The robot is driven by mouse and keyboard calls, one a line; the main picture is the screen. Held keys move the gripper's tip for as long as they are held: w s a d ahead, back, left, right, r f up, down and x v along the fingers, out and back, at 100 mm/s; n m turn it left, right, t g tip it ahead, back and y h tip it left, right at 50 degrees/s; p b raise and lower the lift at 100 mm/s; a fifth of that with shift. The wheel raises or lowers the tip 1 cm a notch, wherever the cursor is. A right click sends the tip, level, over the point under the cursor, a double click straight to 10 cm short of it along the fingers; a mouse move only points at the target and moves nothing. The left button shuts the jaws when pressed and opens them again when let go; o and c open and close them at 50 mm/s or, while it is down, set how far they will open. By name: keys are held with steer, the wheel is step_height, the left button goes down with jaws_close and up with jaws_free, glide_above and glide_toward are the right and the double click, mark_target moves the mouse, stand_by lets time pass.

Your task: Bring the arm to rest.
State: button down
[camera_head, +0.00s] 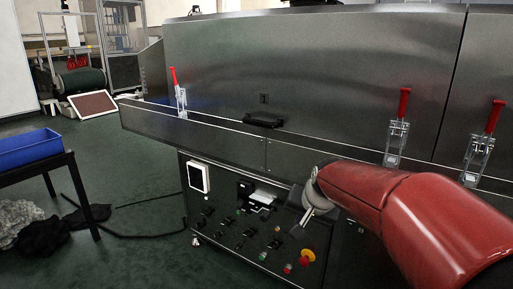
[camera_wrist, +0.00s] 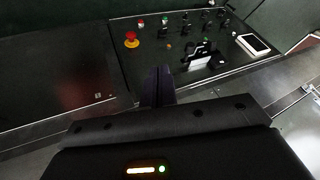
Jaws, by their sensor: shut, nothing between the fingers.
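My arm (camera_head: 375,187), with red covers, reaches in from the lower right in the head view, in front of the dryer's steel side (camera_head: 310,75). Its wrist end is before the control panel (camera_head: 245,225). My gripper (camera_wrist: 158,72) shows in the wrist view as two dark fingers side by side, shut with nothing between them. The fingers point toward the panel, which shows beyond them. In the head view the gripper is dark against the panel and hard to make out.
Red-handled clamps (camera_head: 397,130) stand along the dryer's ledge. The panel has a red emergency stop (camera_wrist: 131,40), several buttons and a white-framed display (camera_head: 198,177). A blue bin (camera_head: 28,147) sits on a black table at left. Dark cloth (camera_head: 45,237) and a cable lie on the open green floor.

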steer(key=s+d+n, duration=0.1)
steer(key=s+n, duration=0.1)
steer(key=s, duration=1)
steer(key=s+d+n+h+p, duration=0.1)
steer(key=s+n, duration=0.1)
steer(key=s, duration=1)
steer(key=shift+s+d+g, duration=0.25)
steer(key=shift+s+g, duration=0.05)
steer(key=shift+s, duration=0.05)
